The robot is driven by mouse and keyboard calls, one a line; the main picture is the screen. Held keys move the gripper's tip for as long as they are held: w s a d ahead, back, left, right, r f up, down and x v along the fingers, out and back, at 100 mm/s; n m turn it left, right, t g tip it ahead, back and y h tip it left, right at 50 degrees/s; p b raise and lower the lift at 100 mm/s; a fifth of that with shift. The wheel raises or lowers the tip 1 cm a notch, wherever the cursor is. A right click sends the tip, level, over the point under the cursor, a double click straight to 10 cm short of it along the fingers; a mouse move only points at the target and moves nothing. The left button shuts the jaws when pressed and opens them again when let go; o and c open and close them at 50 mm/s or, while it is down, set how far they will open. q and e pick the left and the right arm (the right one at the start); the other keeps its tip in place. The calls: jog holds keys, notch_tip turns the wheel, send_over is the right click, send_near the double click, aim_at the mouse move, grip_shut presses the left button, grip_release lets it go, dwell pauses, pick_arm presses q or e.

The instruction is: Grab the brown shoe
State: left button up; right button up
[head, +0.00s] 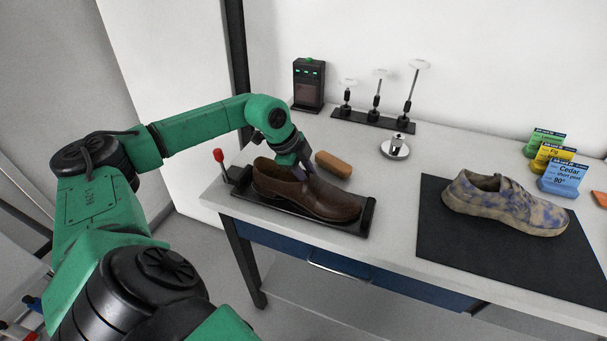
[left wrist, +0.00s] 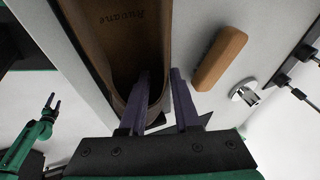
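The brown shoe (head: 310,192) rests on a black tray (head: 363,217) at the left end of the table, toe pointing right. My left gripper (head: 303,170) reaches down at the shoe's opening. In the left wrist view, my left gripper (left wrist: 161,85) has its fingers apart, one inside the opening of the brown shoe (left wrist: 118,60) and one outside. The shoe's side wall lies between them, with a visible gap. My right gripper (left wrist: 53,101) shows small at the left of the left wrist view, prongs apart and empty. It is outside the head view.
A red-knobbed lever (head: 219,158) stands at the tray's left end. A patterned shoe (head: 505,203) sits on a dark mat (head: 450,245) at right. A round metal piece (head: 396,147) and a stand (head: 372,118) are behind.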

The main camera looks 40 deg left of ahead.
pick_arm(q)
jog(key=shift+f, duration=0.15)
grip_shut()
jog(key=shift+w, duration=0.1)
dwell(1.2)
